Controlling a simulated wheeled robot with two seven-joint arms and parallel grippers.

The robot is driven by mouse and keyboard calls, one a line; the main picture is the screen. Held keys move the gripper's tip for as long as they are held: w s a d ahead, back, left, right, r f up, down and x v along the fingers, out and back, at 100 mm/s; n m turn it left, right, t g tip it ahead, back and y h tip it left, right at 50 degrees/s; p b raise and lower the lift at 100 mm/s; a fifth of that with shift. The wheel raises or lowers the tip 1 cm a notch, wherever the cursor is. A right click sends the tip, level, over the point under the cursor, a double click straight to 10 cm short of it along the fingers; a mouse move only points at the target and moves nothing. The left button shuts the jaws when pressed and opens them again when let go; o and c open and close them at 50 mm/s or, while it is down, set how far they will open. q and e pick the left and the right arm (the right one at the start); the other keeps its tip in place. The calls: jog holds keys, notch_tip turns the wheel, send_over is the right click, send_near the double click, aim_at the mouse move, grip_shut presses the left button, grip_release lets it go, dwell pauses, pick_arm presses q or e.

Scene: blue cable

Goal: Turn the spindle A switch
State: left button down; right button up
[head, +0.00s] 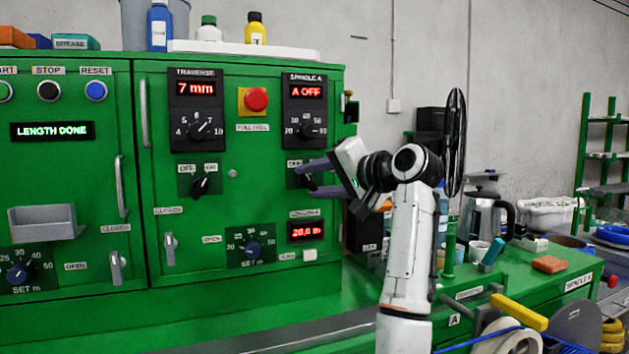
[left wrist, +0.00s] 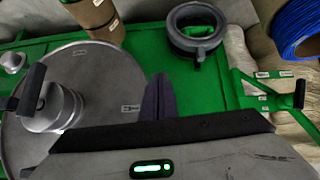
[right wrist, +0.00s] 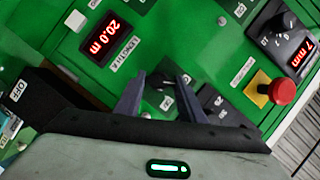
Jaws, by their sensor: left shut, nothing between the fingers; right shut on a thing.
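The spindle A switch (head: 298,181) is a black knob on a dark plate on the green cabinet, below the SPINDLE A panel (head: 305,112), whose red display reads A OFF. My right gripper (head: 308,180) reaches it from the right, its fingers hiding much of the knob and plate. In the right wrist view, the fingers (right wrist: 160,90) sit on either side of the switch knob (right wrist: 163,82), shut on it. My left gripper (left wrist: 158,85) shows only in the left wrist view, shut and empty, above a green bench with a large grey disc.
Left of the switch are another OFF/ON switch (head: 200,185) and a red push button (head: 256,99) on yellow. A 20.0 m display (head: 307,231) is below. A kettle (head: 486,218) and a yellow handle (head: 519,312) are at the right. The left wrist view shows a blue cable spool (left wrist: 298,28).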

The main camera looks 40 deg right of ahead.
jog(key=o, duration=1)
pick_arm(q)
jog(key=shift+w+r, duration=0.1)
jog(key=shift+r, duration=0.1)
pick_arm(e)
jog(key=shift+o, duration=0.2)
jog(key=shift+s, duration=0.15)
pick_arm(q)
jog(key=shift+w+d+f+b, duration=0.2)
jog(key=shift+f+b, duration=0.1)
jog(key=shift+b, duration=0.3)
pick_arm(e)
jog(key=v, duration=1)
jog(key=shift+r, duration=0.1)
